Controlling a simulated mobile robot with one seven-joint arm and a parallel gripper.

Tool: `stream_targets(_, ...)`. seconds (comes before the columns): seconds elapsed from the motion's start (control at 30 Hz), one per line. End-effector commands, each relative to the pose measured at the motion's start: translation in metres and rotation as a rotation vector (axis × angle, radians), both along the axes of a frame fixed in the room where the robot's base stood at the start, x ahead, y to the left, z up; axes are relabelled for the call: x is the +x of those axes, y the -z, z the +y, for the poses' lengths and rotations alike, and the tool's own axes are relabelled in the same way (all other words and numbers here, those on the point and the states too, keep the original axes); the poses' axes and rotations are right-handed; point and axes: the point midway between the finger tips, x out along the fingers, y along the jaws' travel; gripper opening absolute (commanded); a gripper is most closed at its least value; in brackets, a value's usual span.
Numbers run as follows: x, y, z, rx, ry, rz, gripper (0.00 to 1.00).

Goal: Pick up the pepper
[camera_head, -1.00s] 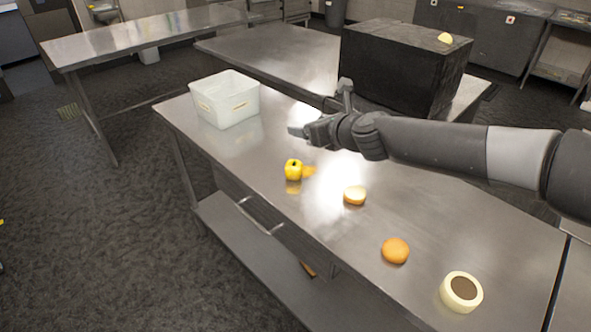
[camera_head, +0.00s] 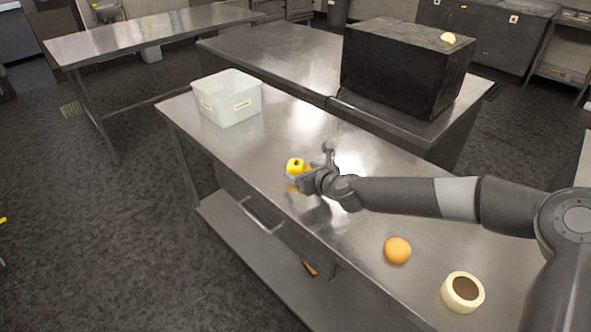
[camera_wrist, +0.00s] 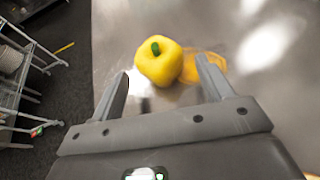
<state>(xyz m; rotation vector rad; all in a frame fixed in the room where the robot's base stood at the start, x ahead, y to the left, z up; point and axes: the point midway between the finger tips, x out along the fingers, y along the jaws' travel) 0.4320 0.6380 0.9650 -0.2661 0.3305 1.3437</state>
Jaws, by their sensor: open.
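The yellow pepper (camera_head: 294,166) sits on the steel table near its front edge. In the wrist view the pepper (camera_wrist: 158,61) has a green stem and lies just beyond the fingertips, between their lines and nearer the left finger. My gripper (camera_head: 311,170) is open and empty, immediately right of the pepper in the head view. In the wrist view my gripper (camera_wrist: 163,76) shows both fingers spread apart. A flat orange-yellow thing (camera_wrist: 203,66) lies beside the pepper, partly behind the right finger.
A white bin (camera_head: 228,100) stands at the table's far left end. An orange (camera_head: 397,250) and a cream ring-shaped roll (camera_head: 462,292) lie at the near right. A black box (camera_head: 400,70) stands on the table behind. The steel surface (camera_head: 265,130) between bin and pepper is clear.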

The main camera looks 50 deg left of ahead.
Motion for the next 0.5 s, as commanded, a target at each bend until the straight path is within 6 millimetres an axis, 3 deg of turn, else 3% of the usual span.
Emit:
stream_targets(0.27,0.003,0.006,0.016,0.000,-0.001,-0.002,0.73)
stream_targets(0.5,0.008,0.017,0.044,0.000,-0.001,0.000,0.73)
